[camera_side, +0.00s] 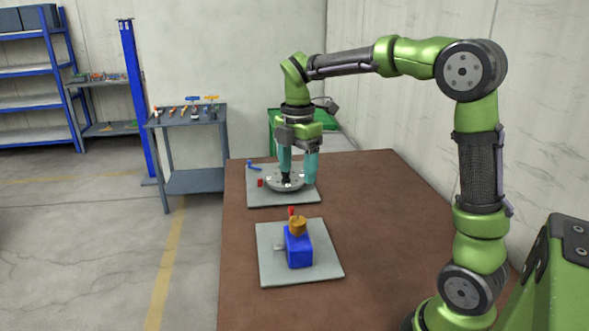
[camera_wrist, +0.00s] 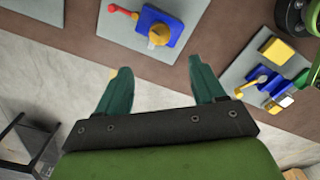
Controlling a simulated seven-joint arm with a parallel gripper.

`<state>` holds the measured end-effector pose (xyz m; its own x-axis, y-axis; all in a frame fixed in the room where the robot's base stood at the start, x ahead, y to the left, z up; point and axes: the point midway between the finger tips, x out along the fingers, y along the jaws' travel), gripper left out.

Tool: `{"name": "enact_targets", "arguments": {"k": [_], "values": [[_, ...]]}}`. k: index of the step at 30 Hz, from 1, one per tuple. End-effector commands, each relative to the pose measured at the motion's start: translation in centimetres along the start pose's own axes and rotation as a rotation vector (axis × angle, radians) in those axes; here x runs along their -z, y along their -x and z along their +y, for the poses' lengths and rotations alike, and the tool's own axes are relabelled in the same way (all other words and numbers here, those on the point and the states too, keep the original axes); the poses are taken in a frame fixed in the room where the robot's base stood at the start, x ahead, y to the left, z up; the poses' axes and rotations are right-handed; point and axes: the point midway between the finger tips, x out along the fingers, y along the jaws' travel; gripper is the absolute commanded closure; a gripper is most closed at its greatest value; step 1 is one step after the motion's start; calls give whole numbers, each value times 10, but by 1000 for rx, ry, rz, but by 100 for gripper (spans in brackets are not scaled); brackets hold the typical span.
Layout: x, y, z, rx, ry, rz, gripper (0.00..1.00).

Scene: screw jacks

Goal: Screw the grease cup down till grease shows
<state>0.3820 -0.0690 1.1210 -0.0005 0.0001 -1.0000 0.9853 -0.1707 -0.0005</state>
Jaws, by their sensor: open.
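The grease cup (camera_side: 298,227) is a brass-orange round cap on top of a blue block (camera_side: 299,251), with a small red piece (camera_side: 291,211) beside it. The block stands on the front grey plate (camera_side: 325,266). In the wrist view the cup (camera_wrist: 159,34) sits at top centre, with a red-handled part (camera_wrist: 121,10) to its left. My gripper (camera_side: 297,166) has teal fingers pointing down, apart and empty. In the side view it appears beyond the cup, in front of part of the back plate. In the wrist view its fingers (camera_wrist: 160,85) are well clear of the cup. No grease is discernible.
The back grey plate (camera_side: 270,199) carries a round grey disc (camera_side: 275,185) and small red and blue parts. In the wrist view another plate (camera_wrist: 237,72) holds yellow and blue parts. The brown table (camera_side: 385,230) is clear to the right. A tool bench (camera_side: 194,181) stands left.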

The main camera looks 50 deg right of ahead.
Motion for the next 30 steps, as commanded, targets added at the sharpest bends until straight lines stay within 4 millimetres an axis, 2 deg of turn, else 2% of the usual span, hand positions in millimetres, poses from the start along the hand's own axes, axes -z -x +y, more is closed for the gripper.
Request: {"name": "enact_targets", "arguments": {"k": [9,16,22,30], "values": [[0,-72,-1,6,-1,1,31],[0,-115,-1,4,-2,0,31],[0,-134,0,1,-2,0,31],[0,-138,0,-1,-2,0,31]]}}
